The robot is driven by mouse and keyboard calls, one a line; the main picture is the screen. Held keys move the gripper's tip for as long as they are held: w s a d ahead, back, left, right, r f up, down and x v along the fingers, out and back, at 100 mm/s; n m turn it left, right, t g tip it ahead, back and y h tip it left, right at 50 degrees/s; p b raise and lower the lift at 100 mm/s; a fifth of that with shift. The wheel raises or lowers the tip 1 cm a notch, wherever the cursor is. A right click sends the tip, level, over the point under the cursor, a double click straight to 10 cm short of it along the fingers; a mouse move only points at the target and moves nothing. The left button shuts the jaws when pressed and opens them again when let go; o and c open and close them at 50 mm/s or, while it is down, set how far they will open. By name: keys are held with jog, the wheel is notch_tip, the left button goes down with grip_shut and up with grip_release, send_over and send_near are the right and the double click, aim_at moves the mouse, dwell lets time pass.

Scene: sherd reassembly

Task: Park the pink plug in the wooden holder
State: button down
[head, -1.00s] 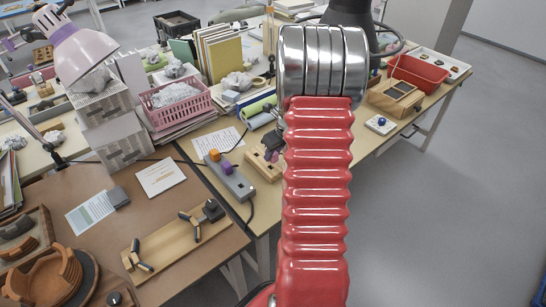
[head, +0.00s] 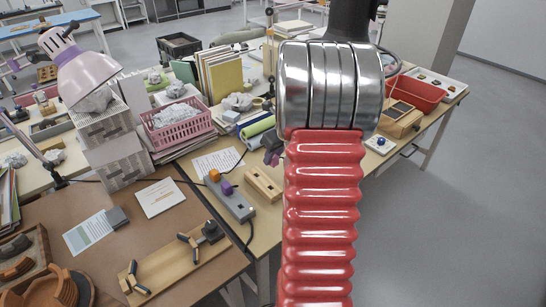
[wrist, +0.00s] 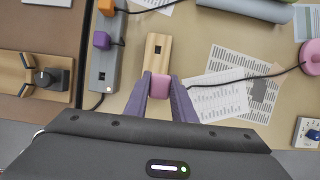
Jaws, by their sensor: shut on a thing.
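The pink plug (wrist: 159,86) is between my gripper's purple fingertips (wrist: 160,88) in the wrist view, and the fingers are shut on it. The wooden holder (wrist: 154,66) is a pale block with a dark square hole, just beyond the plug. The plug overlaps the holder's near end in that view, short of the hole. In the head view the holder (head: 263,184) stands on the table, and my gripper (head: 272,150) shows above it in the picture, partly hidden by my red arm. The plug's lower end is hidden.
A grey power strip (wrist: 104,68) with an orange plug (wrist: 106,6) and a purple plug (wrist: 101,40) lies left of the holder. A black cord runs right from near the plug to a pink round object (wrist: 311,57), over printed sheets (wrist: 215,95).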

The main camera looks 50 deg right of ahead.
jog(key=w+a+f+n+g+y, duration=0.1)
jog(key=w+a+n+g+y, duration=0.15)
jog(key=w+a+n, duration=0.5)
jog(key=w+a+f+n+g+y, duration=0.1)
jog(key=w+a+n+y, duration=0.15)
jog(key=a+n, duration=0.85)
jog(key=a+n+g+h, duration=0.4)
jog(key=a+n+g, duration=0.1)
jog(key=a+n, duration=1.3)
jog(key=a, duration=0.2)
jog(key=shift+a+r+n+h, duration=0.3)
jog(key=shift+a+r+n, duration=0.05)
jog(key=shift+a+r, duration=0.05)
jog(key=shift+g, duration=0.25)
